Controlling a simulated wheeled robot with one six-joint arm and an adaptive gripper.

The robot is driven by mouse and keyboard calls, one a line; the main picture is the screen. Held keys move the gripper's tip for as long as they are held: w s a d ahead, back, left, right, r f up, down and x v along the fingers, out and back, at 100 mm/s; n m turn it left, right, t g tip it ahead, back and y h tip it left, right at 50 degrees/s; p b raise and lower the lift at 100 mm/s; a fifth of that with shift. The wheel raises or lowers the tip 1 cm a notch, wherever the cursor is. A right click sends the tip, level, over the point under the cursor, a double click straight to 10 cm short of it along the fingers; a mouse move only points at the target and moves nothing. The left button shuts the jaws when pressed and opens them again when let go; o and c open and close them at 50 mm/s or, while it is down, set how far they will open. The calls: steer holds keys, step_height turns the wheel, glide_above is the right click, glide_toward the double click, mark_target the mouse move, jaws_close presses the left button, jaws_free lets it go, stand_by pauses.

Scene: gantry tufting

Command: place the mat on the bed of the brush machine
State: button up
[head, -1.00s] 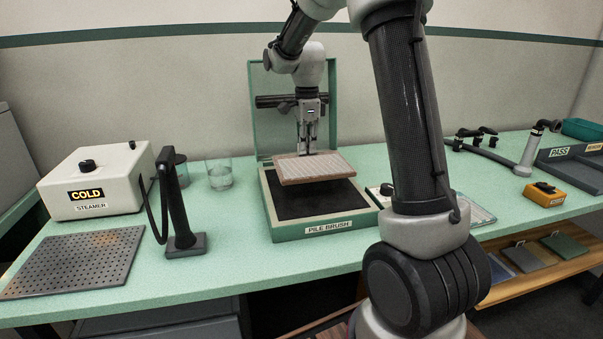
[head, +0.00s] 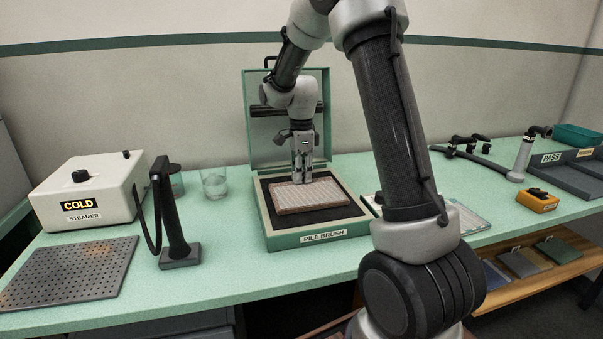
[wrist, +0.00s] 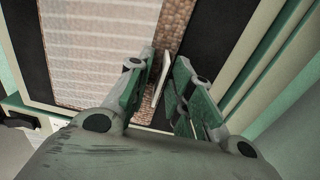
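The mat (head: 310,196), a pale pile panel with a brown border, lies about flat over the dark bed (head: 267,217) of the brush machine (head: 283,241), inside its green frame. My gripper (head: 302,180) points down at the mat's far part. In the wrist view, my gripper (wrist: 165,72) has its fingers close on both sides of a thin pale upright tab at the brown border of the mat (wrist: 95,45). The fingers look shut on this tab. Full contact under the mat is hidden.
The machine's raised lid (head: 262,150) stands behind my gripper. A steamer (head: 85,195), a black upright handpiece (head: 178,225), a perforated plate (head: 70,272) and a glass (head: 214,184) are on the left. Grey PASS trays (head: 575,175) and an orange box (head: 538,200) are at right.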

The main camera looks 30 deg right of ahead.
step_height(320, 180, up, 12)
step_height(320, 180, up, 4)
steer(key=n, duration=0.3)
glide_above(310, 190)
steer(key=s+f+n+t, duration=0.1)
steer(key=s+n+t, duration=0.3)
steer(key=s+n, duration=1.3)
steer(key=s, duration=0.7)
steer(key=shift+s+a+f+t, duration=0.2)
steer(key=shift+s+f+t, duration=0.1)
steer(key=shift+s, duration=0.05)
